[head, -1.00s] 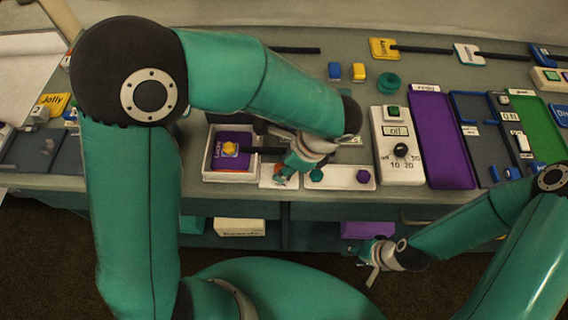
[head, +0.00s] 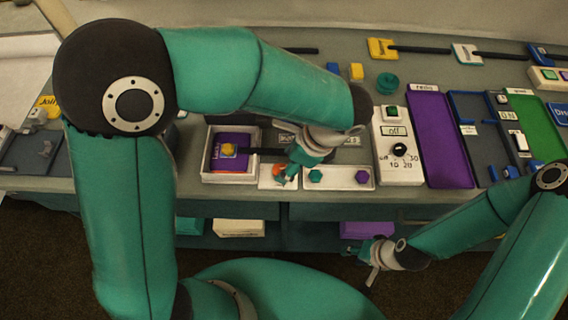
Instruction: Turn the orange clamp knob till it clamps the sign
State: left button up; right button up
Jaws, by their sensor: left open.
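The orange clamp knob (head: 278,170) is on a small white block (head: 266,184) at the near side of the bench, partly hidden by my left gripper. My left gripper (head: 287,180) is open, with its fingers at the right side of the knob; I cannot tell whether they touch it. The sign (head: 230,165) is a purple plate with a yellow piece on it, lying in a white tray (head: 207,176). Its black rod runs right toward the knob and passes behind my gripper. My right gripper (head: 362,265) is open and empty, low in front of the bench.
A white plate (head: 338,185) with a teal and a purple knob lies just right of the clamp. A white control box (head: 404,172) with a dial and an "off" display stands further right, beside a purple tray (head: 440,145). Other rod signs lie at the back.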

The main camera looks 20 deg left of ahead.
pick_arm(q)
jog(key=v, duration=0.9)
jog(key=shift+f, duration=0.1)
